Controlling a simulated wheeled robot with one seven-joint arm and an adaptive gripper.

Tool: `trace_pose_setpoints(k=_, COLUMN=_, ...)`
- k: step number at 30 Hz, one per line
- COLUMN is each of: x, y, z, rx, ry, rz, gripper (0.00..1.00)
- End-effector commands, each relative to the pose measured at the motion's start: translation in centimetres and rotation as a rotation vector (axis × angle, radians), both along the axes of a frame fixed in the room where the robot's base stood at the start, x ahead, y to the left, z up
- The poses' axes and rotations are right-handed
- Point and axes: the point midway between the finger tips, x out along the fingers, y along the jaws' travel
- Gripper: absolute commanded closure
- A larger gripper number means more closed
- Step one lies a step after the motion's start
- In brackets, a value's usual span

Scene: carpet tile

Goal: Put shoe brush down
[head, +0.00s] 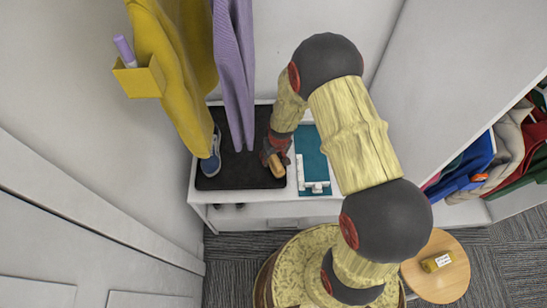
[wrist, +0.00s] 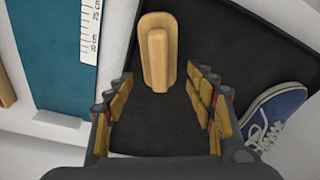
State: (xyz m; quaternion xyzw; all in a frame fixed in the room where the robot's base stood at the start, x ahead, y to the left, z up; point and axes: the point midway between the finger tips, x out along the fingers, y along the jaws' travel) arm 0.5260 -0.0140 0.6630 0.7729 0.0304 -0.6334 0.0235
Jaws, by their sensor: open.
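The shoe brush (wrist: 150,65), a pale wooden oval with a raised grip, lies on the black mat (wrist: 222,50) in the wrist view. Its near end is between or just beyond my fingertips, with a gap on both sides. My gripper (wrist: 160,84) is open, its padded fingers spread wide and holding nothing. In the head view, my gripper (head: 275,150) is low over the right part of the black mat (head: 235,180), and the brush (head: 277,166) shows at its fingers, partly covered. The brush's bristles are hidden.
A blue shoe (head: 211,158) stands on the mat's left side. A teal panel (head: 312,150) with a white ruler-like piece lies right of the mat on the white bench (head: 250,207). Yellow (head: 180,80) and purple (head: 234,70) garments hang close by. A round wooden stool (head: 440,285) stands lower right.

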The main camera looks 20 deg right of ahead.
Motion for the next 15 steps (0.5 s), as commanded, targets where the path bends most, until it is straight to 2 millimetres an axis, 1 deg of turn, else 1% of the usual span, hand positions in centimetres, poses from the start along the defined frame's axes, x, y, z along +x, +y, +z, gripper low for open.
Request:
trace_pose_setpoints(k=1, x=-0.1, y=0.0, z=1.6, rx=0.0, ry=-0.003, rz=0.0, gripper=0.45)
trace_pose_setpoints(k=6, x=-0.8, y=-0.1, z=5.0, rx=0.0, ry=-0.003, rz=0.001, gripper=0.45)
trace_pose_setpoints(k=10, x=-1.3, y=-0.1, z=7.0, rx=0.0, ry=-0.001, rz=0.001, gripper=0.45)
trace_pose_setpoints(k=15, x=-1.6, y=-0.2, z=8.5, rx=0.0, ry=-0.001, rz=0.001, gripper=0.45)
